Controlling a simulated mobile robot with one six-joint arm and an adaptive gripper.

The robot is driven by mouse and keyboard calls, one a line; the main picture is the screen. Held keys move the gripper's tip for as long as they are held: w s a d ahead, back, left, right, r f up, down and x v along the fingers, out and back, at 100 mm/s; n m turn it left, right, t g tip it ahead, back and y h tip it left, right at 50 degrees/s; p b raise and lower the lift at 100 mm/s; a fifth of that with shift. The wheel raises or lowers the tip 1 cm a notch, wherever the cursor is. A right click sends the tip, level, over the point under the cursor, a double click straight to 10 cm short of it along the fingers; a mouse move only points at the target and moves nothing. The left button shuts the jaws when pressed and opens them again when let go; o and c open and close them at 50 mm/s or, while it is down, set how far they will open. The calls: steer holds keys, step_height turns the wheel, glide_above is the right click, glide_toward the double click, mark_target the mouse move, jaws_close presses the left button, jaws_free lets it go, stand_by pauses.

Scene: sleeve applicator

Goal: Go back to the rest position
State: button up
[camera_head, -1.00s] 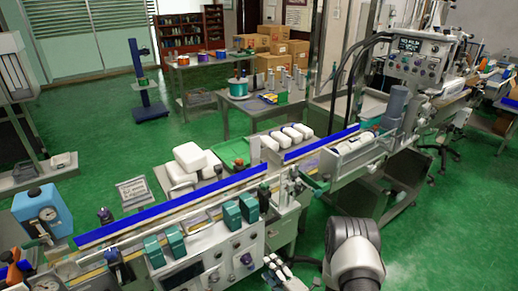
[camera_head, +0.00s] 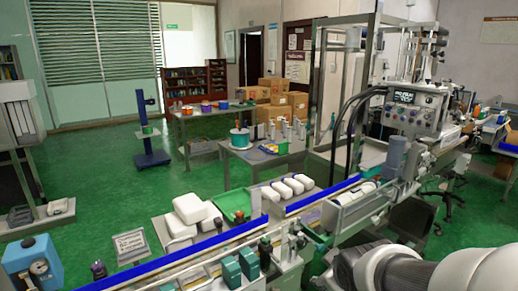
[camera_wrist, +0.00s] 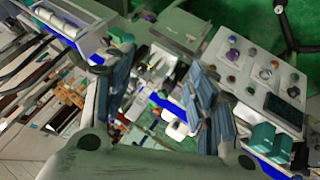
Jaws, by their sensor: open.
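My gripper (camera_wrist: 160,98) is open in the wrist view, its two blue-grey fingers apart with nothing held between them. Beyond the fingers, the wrist view shows the conveyor line with its blue rail strip (camera_wrist: 165,104), tilted in the picture. A control panel (camera_wrist: 245,70) with several knobs lies to the right of the fingers. In the head view only links of my arm show at the lower right. My gripper cannot be made out there.
In the head view, the conveyor's blue rail (camera_head: 190,252) runs across the front. White blocks (camera_head: 193,208) and a green tray (camera_head: 235,203) lie behind it. A tall machine (camera_head: 410,105) stands at the right. Green floor (camera_head: 100,170) is open at the left.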

steer(key=s+a+r+m+g, duration=0.1)
steer(key=s+r+m, duration=0.1)
steer(key=s, duration=0.9)
steer(key=s+a+r+m+g, duration=0.1)
steer(key=s+m, duration=0.4)
steer(key=s, duration=0.7)
steer(key=shift+a+r+g+y, duration=0.35)
steer(key=shift+r+g+y, duration=0.05)
steer(key=shift+g, duration=0.3)
steer(key=shift+c, duration=0.5)
